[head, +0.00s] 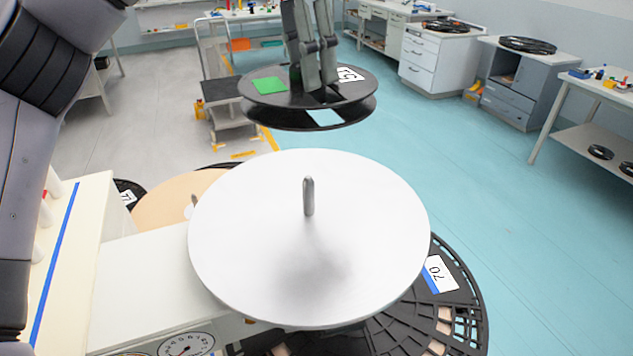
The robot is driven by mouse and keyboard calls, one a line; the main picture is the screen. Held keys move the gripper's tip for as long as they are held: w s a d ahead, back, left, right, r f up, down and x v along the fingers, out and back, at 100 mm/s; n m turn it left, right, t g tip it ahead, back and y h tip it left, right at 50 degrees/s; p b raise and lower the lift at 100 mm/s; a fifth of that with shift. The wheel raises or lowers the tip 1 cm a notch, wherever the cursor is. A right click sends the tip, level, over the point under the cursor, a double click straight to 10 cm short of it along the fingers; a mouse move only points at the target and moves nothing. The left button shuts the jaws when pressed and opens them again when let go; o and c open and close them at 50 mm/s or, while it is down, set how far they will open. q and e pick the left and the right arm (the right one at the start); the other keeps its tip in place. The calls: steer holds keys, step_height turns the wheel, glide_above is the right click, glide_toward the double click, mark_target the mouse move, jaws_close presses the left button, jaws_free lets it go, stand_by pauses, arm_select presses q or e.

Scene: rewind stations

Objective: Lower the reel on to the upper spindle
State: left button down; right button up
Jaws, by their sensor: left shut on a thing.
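My left gripper (322,82) comes down from the top of the head view and is shut on a black reel (265,105). The reel has a green patch and a white label with printed characters on its upper flange. It hangs nearly level in the air, above and beyond the upper spindle (308,196) in the picture. The spindle is a short grey metal pin standing upright at the middle of a round white plate (240,250). The plate is bare, and the reel is clear of the pin. My right gripper is not in view.
A cream machine body (140,280) with a dial (186,345) stands at the left. A trolley (225,90), cabinets (520,85) and benches stand farther back. The blue floor at right is largely clear.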

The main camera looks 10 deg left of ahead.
arm_select(q)
steer(key=f, duration=0.1)
steer(key=s+f, duration=0.1)
steer(key=f+b, duration=0.1)
steer(key=shift+s+f, duration=0.3)
steer(key=shift+s, duration=0.1)
step_height(320, 180, down, 4)
steer(key=shift+s+f, duration=0.15)
steer(key=shift+f, duration=0.05)
glide_above(309, 176)
steer(key=f, duration=0.4)
steer(key=shift+a+f+p, duration=0.1)
steer(key=shift+a+p, duration=0.1)
steer(key=shift+p, duration=0.1)
step_height(309, 176, down, 3)
steer(key=shift+s+r, duration=0.1)
steer(key=shift+r, duration=0.1)
step_height(309, 176, down, 4)
steer(key=shift+f+p, duration=0.2)
steer(key=shift+p, duration=0.35)
steer(key=c, duration=1.4)
jaws_free()
steer(key=o, duration=0.4)
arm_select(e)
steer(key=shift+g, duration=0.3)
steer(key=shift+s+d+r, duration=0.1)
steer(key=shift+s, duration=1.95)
arm_select(q)
steer(key=shift+r, duration=0.1)
